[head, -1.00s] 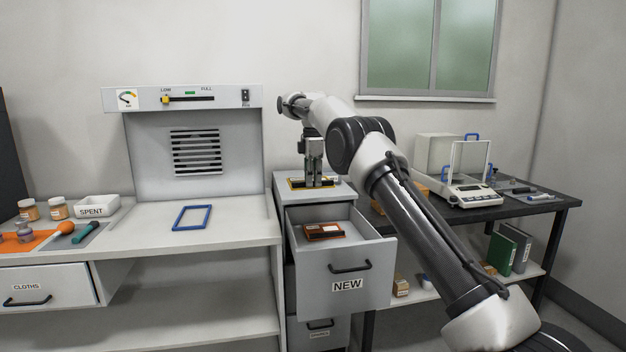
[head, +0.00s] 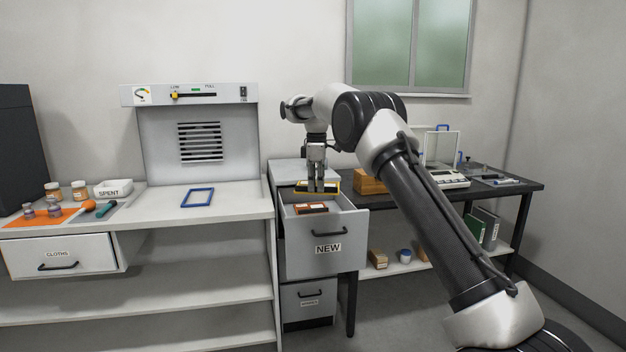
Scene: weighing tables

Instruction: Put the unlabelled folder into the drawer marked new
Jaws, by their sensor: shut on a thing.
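My gripper (head: 316,186) points down and is shut on a dark folder with a yellow edge (head: 333,187). It holds the folder roughly level over the back part of the open drawer marked NEW (head: 298,250). Whether the folder clears the cabinet top's front edge is hard to tell. The fingers hide the folder's middle, and I cannot make out a label on it. An orange-red folder (head: 303,208) with a pale label lies inside the drawer, below and in front of the held one.
The cabinet top (head: 290,168) looks bare behind the gripper. A shut drawer (head: 308,292) is below. A blue frame (head: 197,198) lies on the left bench. A wooden box (head: 369,183) and a scale (head: 447,179) stand on the dark table (head: 505,190) at right.

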